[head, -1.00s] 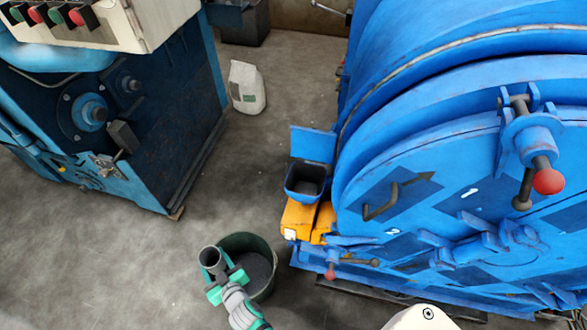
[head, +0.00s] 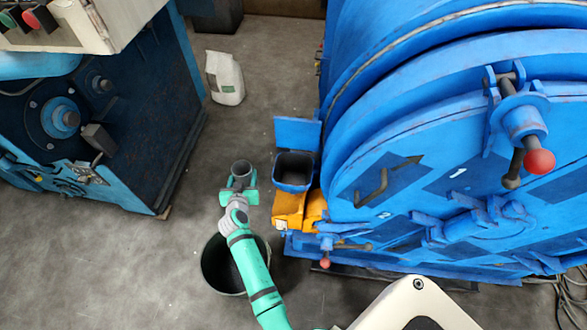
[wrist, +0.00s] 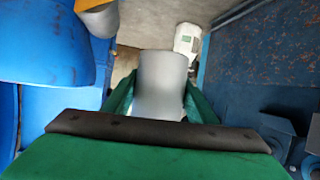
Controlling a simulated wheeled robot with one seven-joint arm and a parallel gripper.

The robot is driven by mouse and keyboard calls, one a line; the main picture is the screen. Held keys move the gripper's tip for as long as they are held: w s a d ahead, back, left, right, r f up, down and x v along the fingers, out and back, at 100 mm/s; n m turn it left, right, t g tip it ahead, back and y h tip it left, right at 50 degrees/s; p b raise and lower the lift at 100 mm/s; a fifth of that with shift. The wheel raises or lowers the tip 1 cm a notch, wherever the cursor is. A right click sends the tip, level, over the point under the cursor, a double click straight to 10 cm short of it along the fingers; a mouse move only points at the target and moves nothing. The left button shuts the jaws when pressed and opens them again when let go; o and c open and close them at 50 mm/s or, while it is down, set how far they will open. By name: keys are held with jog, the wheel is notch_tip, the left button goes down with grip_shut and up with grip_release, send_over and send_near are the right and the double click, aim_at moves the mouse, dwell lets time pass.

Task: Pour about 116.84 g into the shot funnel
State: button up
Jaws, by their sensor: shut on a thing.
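A grey cylindrical cup (head: 241,168) is held in my gripper (head: 239,184), its mouth showing at the top and looking about upright. It also shows in the wrist view (wrist: 162,85) between the green fingers. What is inside it cannot be made out. The shot funnel (head: 294,171) is a blue, open-topped box with a dark inside, fixed beside the large blue drum machine. My gripper and cup are just left of the funnel, apart from it in the head view. The dark green bucket (head: 212,274) stands on the floor below, partly hidden by my arm.
The blue drum machine (head: 400,120) fills the right side. Orange blocks (head: 289,209) sit under the funnel. A blue plate (head: 297,132) stands behind it. A white bag (head: 225,80) stands on the floor behind. A dark blue machine (head: 130,130) is at left. Floor between is clear.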

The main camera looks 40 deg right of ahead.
jog(key=w+d+r+m+g+h, duration=0.1)
jog(key=d+r+m+h, duration=0.1)
jog(key=d, duration=0.6)
jog(key=shift+w+r, duration=0.15)
jog(key=shift+r, duration=0.6)
jog(key=shift+d+r, duration=0.1)
jog(key=s+d+r+m+t, duration=0.3)
jog(key=r+m+t, duration=0.3)
jog(key=m, duration=0.6)
jog(key=shift+s+r+m, duration=0.35)
jog(key=shift+s+m, duration=0.05)
jog(key=shift+s, duration=0.5)
